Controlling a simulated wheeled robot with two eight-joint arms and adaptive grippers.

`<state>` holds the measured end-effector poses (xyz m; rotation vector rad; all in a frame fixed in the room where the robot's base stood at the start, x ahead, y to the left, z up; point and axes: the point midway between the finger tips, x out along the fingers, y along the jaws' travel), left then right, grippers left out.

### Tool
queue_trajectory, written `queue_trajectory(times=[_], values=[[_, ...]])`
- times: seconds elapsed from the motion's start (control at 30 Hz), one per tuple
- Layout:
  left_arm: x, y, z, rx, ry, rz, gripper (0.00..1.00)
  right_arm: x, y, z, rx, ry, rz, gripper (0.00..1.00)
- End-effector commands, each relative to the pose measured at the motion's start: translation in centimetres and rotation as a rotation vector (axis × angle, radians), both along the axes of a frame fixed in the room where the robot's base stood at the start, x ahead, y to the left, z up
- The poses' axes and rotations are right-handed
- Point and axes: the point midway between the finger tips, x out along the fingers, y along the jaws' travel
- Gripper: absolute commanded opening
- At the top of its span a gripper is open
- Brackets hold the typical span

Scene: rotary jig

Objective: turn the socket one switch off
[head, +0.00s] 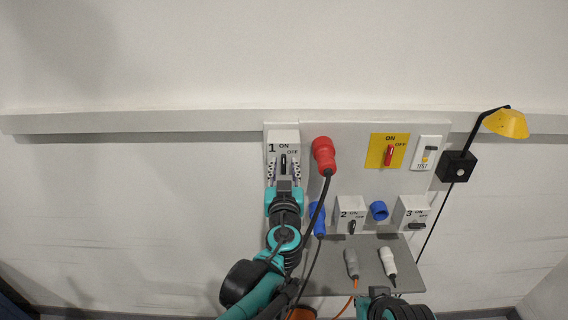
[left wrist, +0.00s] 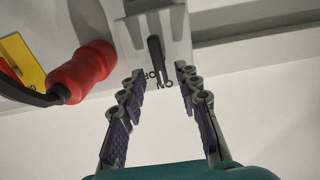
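The socket one switch (head: 283,161) is a dark upright lever on a light grey box marked 1, at the panel's upper left. Its upper end points toward the ON mark, with OFF to the right. In the left wrist view the lever (left wrist: 156,50) stands between the fingers, beyond their tips, with ON and OFF upside down. My left gripper (head: 284,171) is open in front of the box, one finger to each side of the lever. It also shows in the left wrist view (left wrist: 158,84); a gap shows between each finger and the lever. My right gripper's fingers are not visible.
A red plug (head: 323,154) with a dark cable sits close right of box 1. Left wall is clear.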

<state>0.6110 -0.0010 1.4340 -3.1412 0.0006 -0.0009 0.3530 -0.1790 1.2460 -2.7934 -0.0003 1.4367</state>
Motion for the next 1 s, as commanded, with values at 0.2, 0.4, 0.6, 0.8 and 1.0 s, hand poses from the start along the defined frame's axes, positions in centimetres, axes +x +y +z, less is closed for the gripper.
queue_trajectory(times=[0.2,0.4,0.6,0.8,1.0], values=[[1.6,0.0,0.0,0.0,0.0,0.0,0.33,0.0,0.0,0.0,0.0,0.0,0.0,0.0],[1.7,0.0,0.0,0.0,0.001,0.0,0.33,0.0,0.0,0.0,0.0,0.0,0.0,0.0],[1.7,0.0,0.0,0.0,0.001,0.0,0.0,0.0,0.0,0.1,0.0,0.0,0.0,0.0],[1.7,0.0,0.0,0.002,0.001,0.0,0.0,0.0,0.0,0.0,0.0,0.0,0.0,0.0],[1.7,0.0,0.0,0.035,0.001,0.0,0.0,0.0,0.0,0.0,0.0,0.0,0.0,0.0]])
